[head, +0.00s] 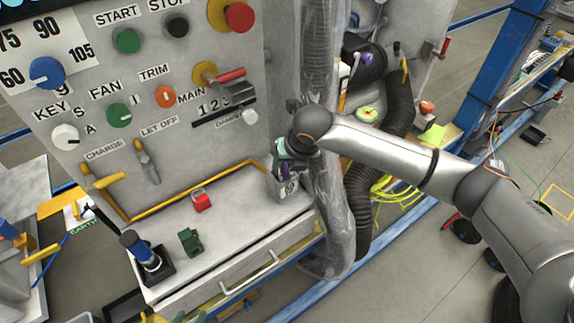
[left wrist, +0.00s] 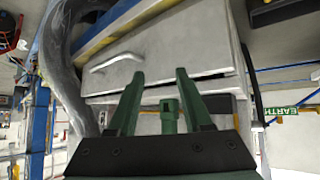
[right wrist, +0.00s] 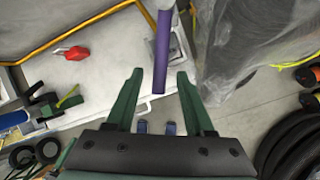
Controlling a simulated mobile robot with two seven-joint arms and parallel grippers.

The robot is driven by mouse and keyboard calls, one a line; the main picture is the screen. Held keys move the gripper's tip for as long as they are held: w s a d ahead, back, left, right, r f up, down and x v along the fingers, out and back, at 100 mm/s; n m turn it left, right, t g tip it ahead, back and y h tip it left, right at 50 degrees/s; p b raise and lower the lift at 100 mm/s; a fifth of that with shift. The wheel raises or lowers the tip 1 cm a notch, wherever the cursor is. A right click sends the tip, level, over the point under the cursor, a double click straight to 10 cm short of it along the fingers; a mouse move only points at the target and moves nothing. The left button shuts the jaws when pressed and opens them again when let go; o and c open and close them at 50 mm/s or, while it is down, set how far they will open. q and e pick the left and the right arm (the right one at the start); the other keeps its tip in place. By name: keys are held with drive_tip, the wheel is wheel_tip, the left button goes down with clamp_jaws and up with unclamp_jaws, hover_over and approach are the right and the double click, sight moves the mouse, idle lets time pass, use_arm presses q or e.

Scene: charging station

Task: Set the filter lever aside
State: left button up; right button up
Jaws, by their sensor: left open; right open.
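No part is labelled as the filter lever. A purple rod (right wrist: 162,50) with a pale upper end, which may be that lever, lies between the spread fingers of my right gripper (right wrist: 154,82) in the right wrist view. I see gaps on both sides of it. In the head view, my right gripper (head: 294,147) is above a grey holder (head: 287,188) at the bench's right end and hides most of the rod. My left gripper (left wrist: 160,76) is open in front of the drawer. A green piece (left wrist: 170,113) shows between its fingers; its distance is unclear.
A clear hose (head: 325,200) hangs close beside the right gripper. The drawer handle (head: 250,272) sticks out in front. The bench middle is free.

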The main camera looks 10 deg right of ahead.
drive_tip(key=shift+w+f, duration=0.1)
drive_tip(key=shift+f, duration=0.2)
clamp_jaws()
idle(1.3)
